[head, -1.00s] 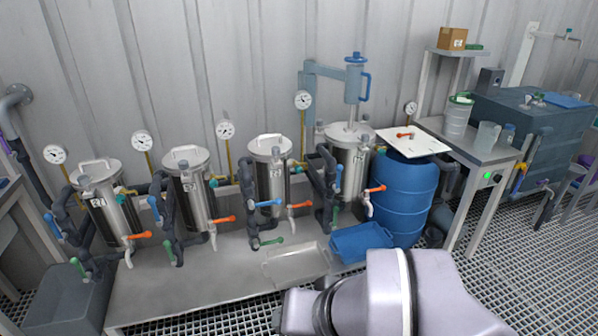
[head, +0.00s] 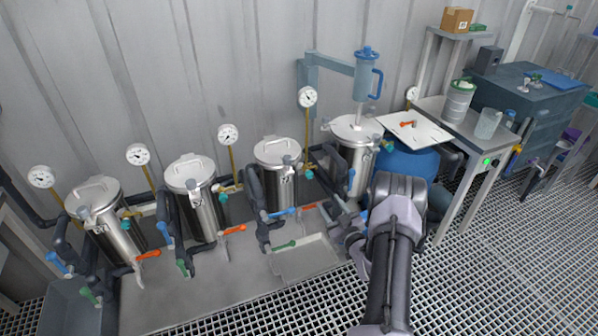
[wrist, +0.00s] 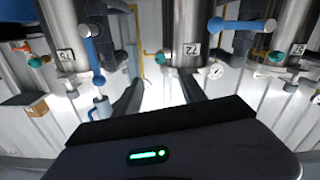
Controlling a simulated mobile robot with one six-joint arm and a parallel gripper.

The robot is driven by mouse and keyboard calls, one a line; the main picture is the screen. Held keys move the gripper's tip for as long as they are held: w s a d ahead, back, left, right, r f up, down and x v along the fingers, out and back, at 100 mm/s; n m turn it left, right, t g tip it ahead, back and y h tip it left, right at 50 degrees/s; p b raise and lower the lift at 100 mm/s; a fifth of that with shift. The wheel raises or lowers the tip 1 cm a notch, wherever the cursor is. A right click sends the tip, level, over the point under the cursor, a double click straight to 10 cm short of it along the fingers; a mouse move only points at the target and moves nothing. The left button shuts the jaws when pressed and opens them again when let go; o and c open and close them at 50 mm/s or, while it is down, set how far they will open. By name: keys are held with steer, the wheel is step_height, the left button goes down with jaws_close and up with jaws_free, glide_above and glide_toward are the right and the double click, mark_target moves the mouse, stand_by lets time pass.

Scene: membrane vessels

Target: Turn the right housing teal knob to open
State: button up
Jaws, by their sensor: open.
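The right housing (head: 350,160) is a steel cylinder with a teal knob (head: 388,146) on its right side near the top. The wrist view appears upside down; there the same housing (wrist: 66,22) is at left, with its teal knob (wrist: 35,62) further left. Another teal knob (wrist: 165,56) belongs to the middle housing (wrist: 190,25) in that view. My gripper (head: 352,242) is low in front of the right housing, partly hidden by dark pipes and my arm. In the wrist view its fingers (wrist: 160,88) are apart and empty, away from the knobs.
Three more housings stand left, one of them here (head: 278,170), with dark pipes and coloured valve handles between. A table (head: 447,122) stands beyond. Grating floor lies in front.

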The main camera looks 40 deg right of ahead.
mark_target(311, 177)
steer(key=b+x, duration=0.4)
steer(key=x, duration=1)
steer(key=shift+w, duration=0.4)
steer(key=shift+w+d+r, duration=0.1)
steer(key=shift+w+d, duration=0.05)
steer(key=shift+w, duration=0.35)
jaws_close()
